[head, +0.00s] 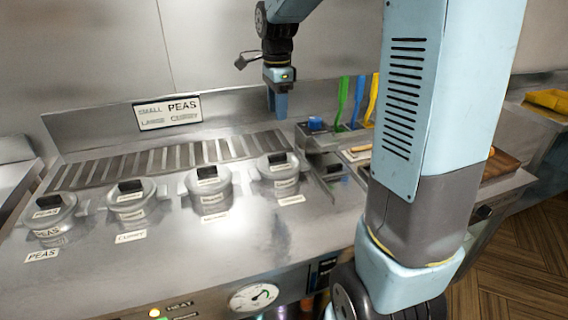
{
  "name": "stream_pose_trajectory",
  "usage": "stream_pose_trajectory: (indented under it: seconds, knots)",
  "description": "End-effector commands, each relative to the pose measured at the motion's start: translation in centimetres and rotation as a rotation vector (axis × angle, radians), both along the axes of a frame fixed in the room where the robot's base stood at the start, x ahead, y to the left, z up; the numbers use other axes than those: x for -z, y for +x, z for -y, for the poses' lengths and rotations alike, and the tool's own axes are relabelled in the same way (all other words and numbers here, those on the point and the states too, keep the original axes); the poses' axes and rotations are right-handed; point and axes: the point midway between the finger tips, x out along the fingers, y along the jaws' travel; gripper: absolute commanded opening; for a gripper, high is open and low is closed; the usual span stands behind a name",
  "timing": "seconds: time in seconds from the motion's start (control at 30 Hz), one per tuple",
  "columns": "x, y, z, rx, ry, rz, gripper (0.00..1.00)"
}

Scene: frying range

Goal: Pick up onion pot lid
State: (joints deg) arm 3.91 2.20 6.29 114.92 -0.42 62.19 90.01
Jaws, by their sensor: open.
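A row of lidded metal pots is set in the steel counter, each with a black lid handle. The two at the left are labelled peas (50,215) and curry (130,200). The labels of the third pot (210,192) and the rightmost pot (278,172) are too blurred to read, so I cannot tell for sure which is the onion pot. All lids are on. My gripper (277,112) is open, points down and holds nothing. It appears above and behind the rightmost pot's lid, apart from it.
A slotted rack (165,160) runs behind the pots, below a menu sign (167,112). Green, blue and yellow upright utensils (357,102) stand right of my gripper. A wooden board (497,165) lies farther right. The counter front (180,250) is clear.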

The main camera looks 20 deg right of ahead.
Motion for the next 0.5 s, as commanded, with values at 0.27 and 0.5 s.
stream_pose_trajectory:
  seconds: [0.27, 0.5]
  knots:
    - [2.5, 0.6, 0.0, 0.046, 0.002, -0.016, 0.48]
    - [6.7, 0.6, 0.0, 0.044, 0.003, -0.016, 0.48]
